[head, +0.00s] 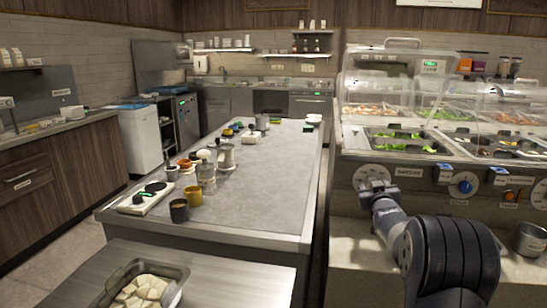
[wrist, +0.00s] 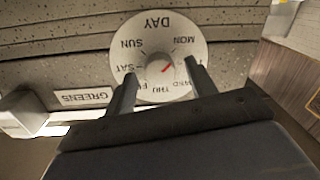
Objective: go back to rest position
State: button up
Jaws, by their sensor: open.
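My gripper (head: 380,192) is at the front panel of the sauce-well counter, in front of a round white day dial (head: 371,175). In the wrist view my gripper (wrist: 160,70) is open, with its two dark fingers on either side of the middle of the dial (wrist: 157,28). The dial shows upside down, with DAY, SUN, MON, SAT, THU and WED readable. A short red pointer slants up and right toward the right finger. I cannot tell whether the fingers touch the dial.
A GREENS label (wrist: 83,97) and a pale block (wrist: 22,115) are left of the dial in the wrist view. A blue knob (head: 464,186) is to the right. The grey island table (head: 265,180) stands left; a tray (head: 178,270) is nearer. A metal pot (head: 529,240) sits at right.

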jog(key=s+m+p, duration=0.4)
jog(key=s+m, duration=0.1)
jog(key=s, duration=0.2)
jog(key=shift+a, duration=0.45)
dwell(0.4)
